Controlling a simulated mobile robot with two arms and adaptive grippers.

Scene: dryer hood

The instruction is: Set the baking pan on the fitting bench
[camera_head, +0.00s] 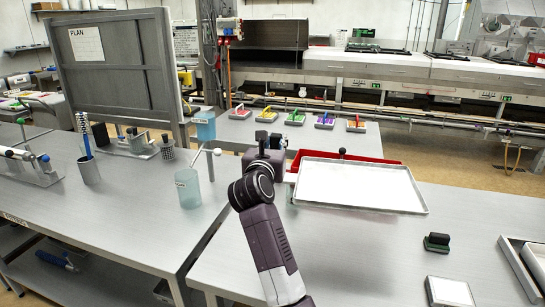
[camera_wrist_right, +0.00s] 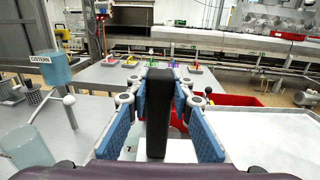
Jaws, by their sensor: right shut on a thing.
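A shallow metal-rimmed pan with a white inside (camera_head: 360,185), which looks like the baking pan, lies level over the right bench (camera_head: 330,255). I cannot tell whether it touches the bench. It also shows at the right of the right wrist view (camera_wrist_right: 270,135). My right gripper (camera_head: 268,147) is just left of the pan's far left corner. In the right wrist view its blue-padded fingers (camera_wrist_right: 158,110) are shut on a black upright bar (camera_wrist_right: 158,120). What the bar joins to is hidden. My left gripper is out of view.
A translucent beaker (camera_head: 188,188) stands on the left bench. A black-topped green block (camera_head: 437,242) and a white square (camera_head: 449,291) lie right.

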